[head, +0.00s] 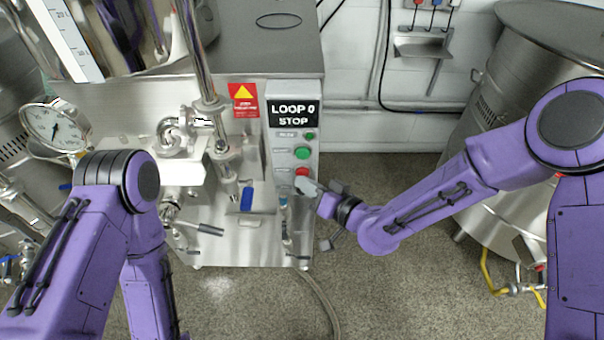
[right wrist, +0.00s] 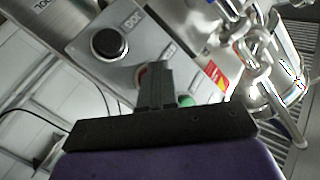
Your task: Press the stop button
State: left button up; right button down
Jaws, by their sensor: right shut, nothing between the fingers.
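The red stop button (head: 302,171) is on the grey control panel, below a green button (head: 302,153). My right gripper (head: 304,184) is shut and empty, its tips right at the red button's lower edge. Whether they touch it I cannot tell. In the right wrist view the shut fingers (right wrist: 154,75) cover most of the red button (right wrist: 142,74), and only a red edge shows beside them. The display (head: 293,116) above the buttons reads "LOOP 0 STOP". My left arm shows at the left, but its gripper is out of view.
A black round knob (right wrist: 110,43) sits on the same panel in the right wrist view. Steel pipes and a blue-handled valve (head: 246,199) stand left of the panel. A large steel vessel (head: 490,110) stands at the right.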

jog(key=shift+s, duration=0.65)
jog(key=s, duration=0.5)
dwell(0.7)
